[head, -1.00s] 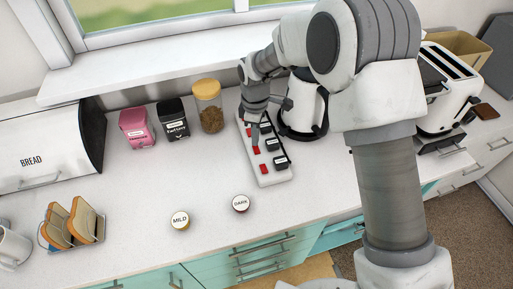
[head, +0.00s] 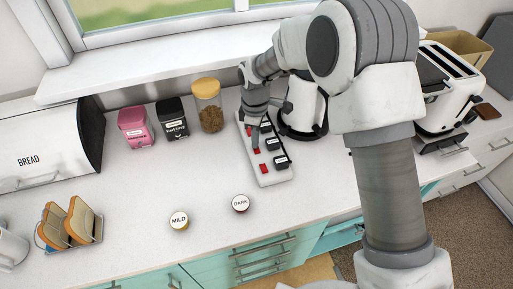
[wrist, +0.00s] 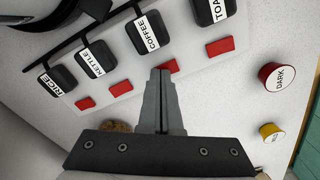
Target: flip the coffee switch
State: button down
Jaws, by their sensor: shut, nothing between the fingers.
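A white power strip (head: 284,178) lies on the counter with a row of black labelled plugs and a red switch beside each. In the wrist view the COFFEE plug (wrist: 148,34) sits between KETTLE (wrist: 95,58) and the partly cut-off TOA plug (wrist: 212,10). The coffee switch (wrist: 173,65) is red and partly hidden behind my fingertips. My gripper (wrist: 162,73) is shut and empty, its tips over or at that switch. I cannot tell whether they touch it. In the head view my gripper (head: 255,143) points down at the strip.
The RICE plug (wrist: 56,80) is at the strip's far left in the wrist view.

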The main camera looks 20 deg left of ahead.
jog(key=shift+f, duration=0.15)
jog(key=shift+r+p, duration=2)
jog(key=shift+r, duration=1.5)
